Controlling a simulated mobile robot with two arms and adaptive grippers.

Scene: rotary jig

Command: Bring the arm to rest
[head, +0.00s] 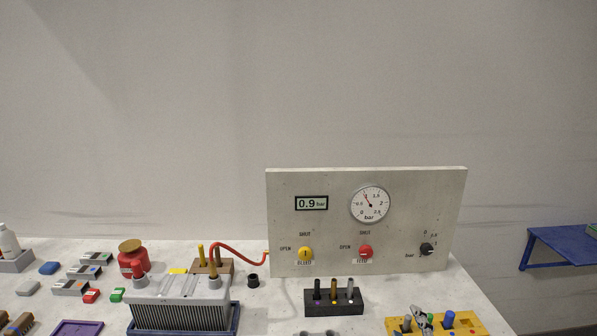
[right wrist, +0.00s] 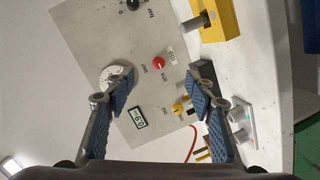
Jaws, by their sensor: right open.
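My right gripper (right wrist: 167,74) is open in the right wrist view, with its two blue-padded fingers spread wide and nothing between them. Beyond the fingers is the grey panel (right wrist: 87,55). In the head view only a small grey part of my right gripper (head: 422,316) seems to show at the bottom right, in front of the yellow block (head: 462,327). The rest of this arm is out of the picture. My left gripper is not in view.
The panel (head: 330,225) stands upright at the back, with gauge, display and knobs. A black holder (head: 322,308) with pins stands before it. A finned grey housing (head: 180,312) with a red hose is to the left. Small parts crowd the far left. A blue table (head: 565,250) stands apart at right.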

